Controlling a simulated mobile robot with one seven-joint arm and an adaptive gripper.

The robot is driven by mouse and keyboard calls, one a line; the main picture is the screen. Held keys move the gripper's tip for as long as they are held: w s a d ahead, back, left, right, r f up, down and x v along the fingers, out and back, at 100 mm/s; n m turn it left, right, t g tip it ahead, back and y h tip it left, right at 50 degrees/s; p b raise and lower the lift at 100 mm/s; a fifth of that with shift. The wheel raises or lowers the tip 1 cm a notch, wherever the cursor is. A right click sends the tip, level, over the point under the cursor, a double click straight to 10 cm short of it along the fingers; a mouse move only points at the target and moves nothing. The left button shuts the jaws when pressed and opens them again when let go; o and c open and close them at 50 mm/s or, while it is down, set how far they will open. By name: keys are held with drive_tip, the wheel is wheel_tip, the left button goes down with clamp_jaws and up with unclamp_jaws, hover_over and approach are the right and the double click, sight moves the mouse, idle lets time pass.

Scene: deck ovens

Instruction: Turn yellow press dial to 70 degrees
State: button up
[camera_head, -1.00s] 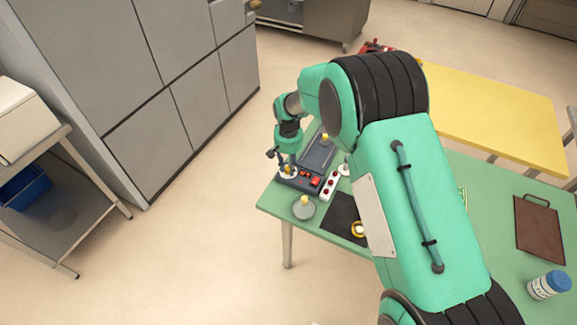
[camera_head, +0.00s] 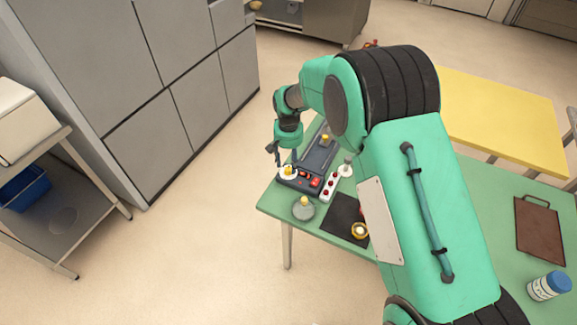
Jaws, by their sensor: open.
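The press (camera_head: 318,157) is a dark grey device with red buttons on the green table's far left corner. Another yellow knob (camera_head: 325,139) shows farther back on the press. My gripper (camera_head: 275,160) is open and hangs just to the left of and above the white-based dial, apart from it as far as I can see. The dial's exact angle is too small to read.
A grey round piece with a yellow top (camera_head: 303,208) stands near the table edge. A brown board (camera_head: 539,229) and blue-capped jar (camera_head: 549,285) are at right.

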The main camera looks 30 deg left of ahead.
sight(290, 169)
wheel_tip(290, 169, up, 9)
idle(0.4)
drive_tip(key=shift+w+r, duration=0.1)
idle(0.4)
drive_tip(key=s+d+r+m+t+y, duration=0.1)
drive_tip(key=s+d+r, duration=0.1)
drive_tip(key=d+r, duration=1.25)
drive_tip(key=s+d+r+m+t, duration=0.1)
drive_tip(key=s+d+r+m, duration=0.15)
drive_tip(key=d+r, duration=1.2)
drive_tip(key=s+d+r+t, duration=0.1)
drive_tip(key=s+d, duration=0.5)
drive_tip(key=d, duration=0.2)
drive_tip(key=s+d+r+t, duration=0.1)
drive_tip(key=s+d, duration=0.5)
drive_tip(key=d, duration=0.3)
drive_tip(key=s+d+f+m, duration=0.1)
drive_tip(key=s+d, duration=0.3)
drive_tip(key=s, duration=0.2)
drive_tip(key=s+d+f+m+t+h, duration=0.1)
drive_tip(key=s+d, duration=0.3)
drive_tip(key=s, duration=0.3)
drive_tip(key=shift+d+f+t, duration=0.2)
drive_tip(key=shift+d+t, duration=0.1)
